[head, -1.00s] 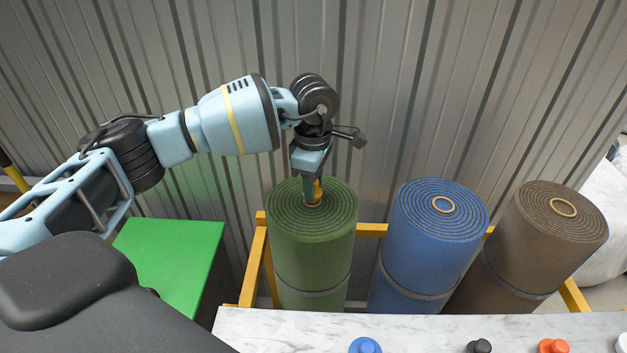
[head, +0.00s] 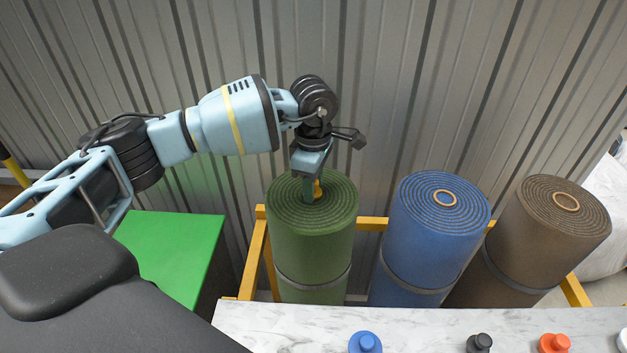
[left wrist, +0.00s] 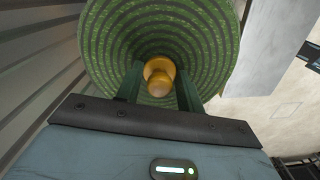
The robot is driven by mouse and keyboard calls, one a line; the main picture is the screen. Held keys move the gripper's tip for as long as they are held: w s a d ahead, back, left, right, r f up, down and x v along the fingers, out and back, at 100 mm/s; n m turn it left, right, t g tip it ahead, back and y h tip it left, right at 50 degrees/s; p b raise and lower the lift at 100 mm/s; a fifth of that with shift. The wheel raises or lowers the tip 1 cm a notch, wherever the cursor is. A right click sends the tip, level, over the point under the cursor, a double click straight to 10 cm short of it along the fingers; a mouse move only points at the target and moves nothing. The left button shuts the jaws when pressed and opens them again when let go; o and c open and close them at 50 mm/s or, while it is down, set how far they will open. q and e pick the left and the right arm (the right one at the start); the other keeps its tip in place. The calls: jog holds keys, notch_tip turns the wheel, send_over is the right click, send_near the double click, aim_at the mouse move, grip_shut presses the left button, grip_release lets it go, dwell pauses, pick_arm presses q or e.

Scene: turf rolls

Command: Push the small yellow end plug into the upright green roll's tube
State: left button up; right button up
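The upright green roll (head: 284,205) stands at the left of the row, its spiral top facing up. My left gripper (head: 312,194) points down at the centre of this top. In the left wrist view, the small yellow end plug (left wrist: 159,76) sits between the two fingers (left wrist: 160,84), at the middle of the roll's spiral top (left wrist: 207,38). The plug (head: 319,189) also shows at the finger in the head view. The tube's mouth is hidden, so how deep the plug sits cannot be told. My right gripper is not in view.
A blue roll (head: 425,240) and a brown roll (head: 520,240) stand to the right in a yellow frame (head: 252,255). A marble counter (head: 270,325) in front holds blue (head: 365,343), black (head: 479,343) and orange (head: 554,343) plugs. A corrugated wall rises close behind.

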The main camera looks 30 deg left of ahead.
pick_arm(q)
jog(key=o, duration=0.4)
jog(key=shift+o, duration=0.2)
jog(key=shift+r, duration=3.95)
jog(key=shift+f, duration=0.15)
